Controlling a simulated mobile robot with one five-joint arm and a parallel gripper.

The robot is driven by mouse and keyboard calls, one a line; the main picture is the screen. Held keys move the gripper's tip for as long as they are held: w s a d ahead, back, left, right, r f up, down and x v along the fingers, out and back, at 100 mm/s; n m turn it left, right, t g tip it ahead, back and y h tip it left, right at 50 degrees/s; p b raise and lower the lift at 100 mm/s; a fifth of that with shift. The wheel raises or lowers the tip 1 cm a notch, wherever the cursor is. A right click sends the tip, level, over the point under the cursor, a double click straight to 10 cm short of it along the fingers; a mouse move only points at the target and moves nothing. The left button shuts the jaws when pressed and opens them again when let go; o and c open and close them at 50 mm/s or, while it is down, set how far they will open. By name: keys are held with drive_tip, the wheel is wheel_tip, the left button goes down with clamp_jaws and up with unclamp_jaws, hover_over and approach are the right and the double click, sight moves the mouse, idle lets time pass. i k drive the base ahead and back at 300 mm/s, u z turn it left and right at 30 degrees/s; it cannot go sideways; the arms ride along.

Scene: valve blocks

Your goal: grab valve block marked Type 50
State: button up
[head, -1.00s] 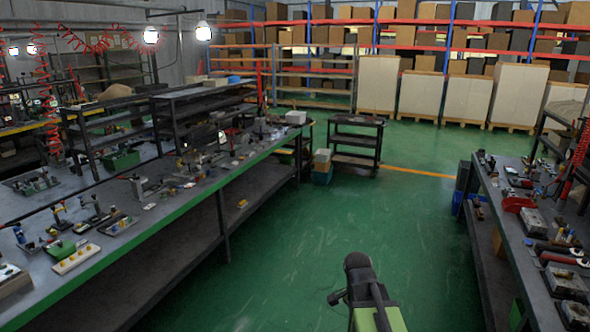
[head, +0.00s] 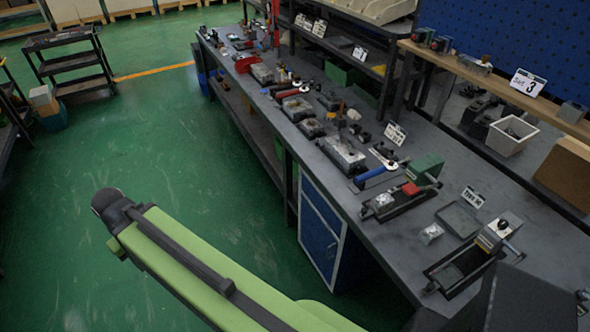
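No valve block can be surely read as Type 50. On the right workbench (head: 385,225), a white tag (head: 472,197) carries small lettering, perhaps "TYPE", with a number I cannot read surely. In front of it is a black tray fixture (head: 455,272) with a pale grey block (head: 497,232) at its far right end. Left of it stands a similar fixture with a green block (head: 422,168) and a red part (head: 410,188). Another tag (head: 395,135) stands behind that. My green arm crosses the lower left, over the floor and clear of the bench. My gripper is not visible.
Several metal blocks (head: 342,153) and tools line the bench further back. A blue cabinet (head: 322,232) is under it. A shelf with a "3" sign (head: 527,82) and white bin (head: 508,135) stands behind. The green floor (head: 170,150) left of the bench is clear; a black cart (head: 72,62) stands beyond.

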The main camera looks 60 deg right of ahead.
sight(381, 203)
drive_tip(key=z, duration=1.95)
drive_tip(key=k, duration=1.05)
drive_tip(key=z, duration=0.45)
drive_tip(key=k, duration=0.65)
drive_tip(key=u, duration=0.35)
drive_tip(key=i, duration=0.95)
drive_tip(key=u, duration=0.65)
drive_tip(key=i, duration=1.45)
drive_tip(key=z, duration=0.1)
